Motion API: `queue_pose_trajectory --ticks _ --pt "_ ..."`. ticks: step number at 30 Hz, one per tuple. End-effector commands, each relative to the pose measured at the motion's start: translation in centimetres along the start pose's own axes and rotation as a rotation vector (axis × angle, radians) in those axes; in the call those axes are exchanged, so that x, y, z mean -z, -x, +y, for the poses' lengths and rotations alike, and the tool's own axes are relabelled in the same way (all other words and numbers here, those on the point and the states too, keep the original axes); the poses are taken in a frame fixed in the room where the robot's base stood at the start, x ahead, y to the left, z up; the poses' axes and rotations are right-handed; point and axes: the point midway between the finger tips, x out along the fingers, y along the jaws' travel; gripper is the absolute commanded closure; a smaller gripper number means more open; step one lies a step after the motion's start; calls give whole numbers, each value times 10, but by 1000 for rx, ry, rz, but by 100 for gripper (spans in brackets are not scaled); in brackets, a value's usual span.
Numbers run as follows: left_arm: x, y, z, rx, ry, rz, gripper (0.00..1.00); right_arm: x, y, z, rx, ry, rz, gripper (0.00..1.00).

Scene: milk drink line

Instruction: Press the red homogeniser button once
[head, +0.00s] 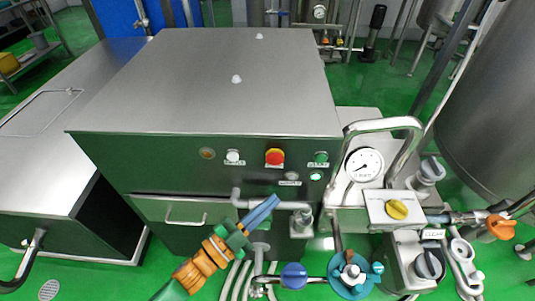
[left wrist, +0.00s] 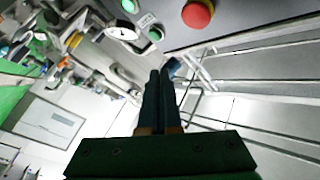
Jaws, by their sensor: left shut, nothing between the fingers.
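The red homogeniser button (head: 275,157) is a round red cap on a yellow base, on the front panel of the steel cabinet (head: 235,85). It also shows in the left wrist view (left wrist: 198,13) at the top, right of centre. My left gripper (head: 275,199) comes in from the lower left with blue fingers shut and empty. Its tips appear below the button in the head view, apart from it. In the left wrist view the shut fingers (left wrist: 160,76) point up the picture, with the button above and to their right. My right gripper is not in view.
A white button (head: 233,156) and a green button (head: 321,158) flank the red one. A pressure gauge (head: 364,164) and bent steel pipe (head: 385,124) stand to the right. A pipe fitting (head: 301,220) and a blue knob (head: 293,276) are near my left gripper.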

Motion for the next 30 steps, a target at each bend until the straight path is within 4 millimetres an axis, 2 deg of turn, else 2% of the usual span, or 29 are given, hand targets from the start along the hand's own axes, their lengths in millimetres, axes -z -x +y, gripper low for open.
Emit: queue_pose_trajectory --ticks 10,24,30 --pt "-5 -4 -2 1 0 0 100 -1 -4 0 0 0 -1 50" --pt "-40 -49 -34 0 -1 -2 100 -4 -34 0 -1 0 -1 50" --pt "-46 -60 -43 0 0 -2 100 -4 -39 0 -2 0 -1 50"
